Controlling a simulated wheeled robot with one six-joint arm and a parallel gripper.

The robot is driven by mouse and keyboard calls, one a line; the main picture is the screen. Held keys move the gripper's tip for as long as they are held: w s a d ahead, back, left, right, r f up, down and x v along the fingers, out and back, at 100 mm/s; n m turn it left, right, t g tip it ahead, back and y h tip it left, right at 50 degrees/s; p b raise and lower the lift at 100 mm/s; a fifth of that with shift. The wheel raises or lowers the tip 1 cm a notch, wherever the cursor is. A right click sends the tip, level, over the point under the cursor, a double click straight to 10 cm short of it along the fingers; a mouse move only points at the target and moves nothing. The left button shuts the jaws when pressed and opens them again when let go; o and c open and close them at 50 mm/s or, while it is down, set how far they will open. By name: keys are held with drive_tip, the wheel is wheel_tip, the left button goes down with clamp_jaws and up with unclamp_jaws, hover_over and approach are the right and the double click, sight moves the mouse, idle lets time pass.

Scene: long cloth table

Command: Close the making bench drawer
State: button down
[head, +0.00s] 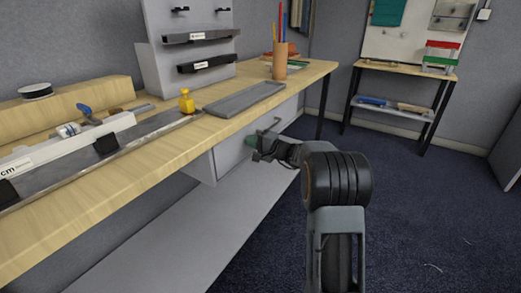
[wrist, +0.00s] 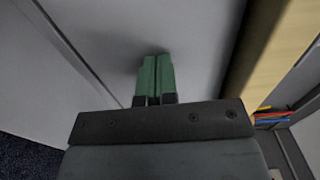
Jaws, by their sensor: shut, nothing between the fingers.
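The making bench (head: 190,140) has a pale wooden top and runs along the left in the head view. Its light grey drawer (head: 229,155) hangs under the top, with a bar handle (head: 268,126) on its front. In the head view my gripper (head: 250,141) is at the drawer front, to the left of the handle. In the wrist view its green fingers (wrist: 155,76) are together with nothing between them, pointing at the grey drawer front (wrist: 195,40). I cannot tell whether the fingertips touch it. How far the drawer stands out is hard to tell.
On the bench top are a grey tray (head: 244,99), a yellow bottle (head: 186,102) and a pencil cup (head: 280,62). A grey lower shelf (head: 190,240) runs beneath. Another table (head: 405,69) stands at the back right. The dark carpet (head: 440,190) on the right is clear.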

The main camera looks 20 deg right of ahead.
drive_tip(key=shift+w+a+r, duration=0.15)
drive_tip(key=shift+w+a, duration=0.1)
drive_tip(key=shift+a+r, duration=0.1)
idle(0.3)
